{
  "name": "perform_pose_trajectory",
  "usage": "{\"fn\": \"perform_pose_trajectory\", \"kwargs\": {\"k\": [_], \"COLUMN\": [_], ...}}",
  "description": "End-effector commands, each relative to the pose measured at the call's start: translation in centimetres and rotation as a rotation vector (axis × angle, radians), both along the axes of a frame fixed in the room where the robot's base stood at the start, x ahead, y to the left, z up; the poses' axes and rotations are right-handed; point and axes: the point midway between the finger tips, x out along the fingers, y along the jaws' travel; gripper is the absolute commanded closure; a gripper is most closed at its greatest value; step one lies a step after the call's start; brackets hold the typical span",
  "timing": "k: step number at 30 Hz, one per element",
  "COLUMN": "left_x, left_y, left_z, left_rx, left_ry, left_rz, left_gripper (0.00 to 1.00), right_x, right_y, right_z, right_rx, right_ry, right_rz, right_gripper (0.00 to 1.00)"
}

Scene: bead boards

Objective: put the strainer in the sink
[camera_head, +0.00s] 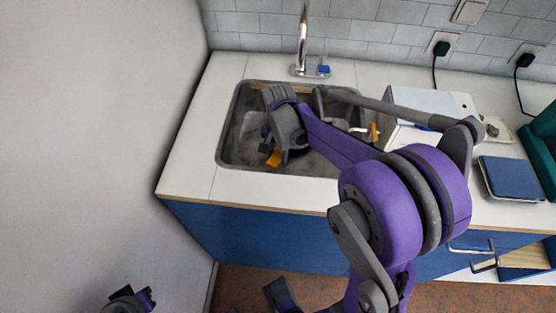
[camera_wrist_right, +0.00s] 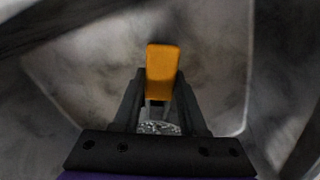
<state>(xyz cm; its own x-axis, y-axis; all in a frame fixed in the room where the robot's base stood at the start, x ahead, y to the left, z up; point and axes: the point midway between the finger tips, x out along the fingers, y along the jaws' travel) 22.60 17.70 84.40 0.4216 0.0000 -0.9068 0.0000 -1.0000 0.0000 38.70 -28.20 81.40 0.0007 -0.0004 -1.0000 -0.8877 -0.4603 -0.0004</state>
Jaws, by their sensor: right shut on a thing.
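The sink (camera_head: 226,150) is a grey basin set into the white counter. My right gripper (camera_head: 270,148) reaches down into it and is shut on the strainer, whose orange handle (camera_wrist_right: 162,62) stands between the fingers in the wrist view. A speckled metallic part, perhaps its mesh, shows close to the gripper base. The orange end also shows in the head view (camera_head: 273,159), inside the basin outline. Most of the strainer is hidden by the gripper, and I cannot tell whether it touches the basin floor. A dark and purple part, likely my left gripper (camera_head: 132,300), shows at the lower left.
A chrome tap (camera_head: 303,40) stands behind the sink, with a small blue item (camera_head: 323,70) beside it. A white box-like object (camera_head: 430,102) and a blue flat-topped object (camera_head: 512,178) are on the counter to the right. A wall (camera_head: 100,130) closes the left side.

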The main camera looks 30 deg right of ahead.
Motion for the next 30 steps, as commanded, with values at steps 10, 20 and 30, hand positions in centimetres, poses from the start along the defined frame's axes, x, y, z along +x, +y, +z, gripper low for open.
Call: {"fn": "perform_pose_trajectory", "kwargs": {"k": [10, 20, 30], "left_x": [0.0, -0.1, -0.1], "left_y": [0.0, 0.0, 0.0], "left_z": [-0.5, -0.7, -0.7], "left_rx": [0.0, 0.0, 0.0], "left_ry": [0.002, 0.002, 0.002], "left_rz": [0.0, 0.0, 0.0], "left_gripper": [1.0, 1.0, 1.0], "right_x": [0.0, 0.0, 0.0], "right_y": [0.0, 0.0, 0.0], "right_z": [-3.4, -3.6, -3.6], "right_rx": [0.0, 0.0, 0.0], "right_ry": [0.0, 0.0, 0.0], "right_rz": [0.001, 0.001, 0.001], "right_gripper": [1.0, 0.46, 0.28]}}
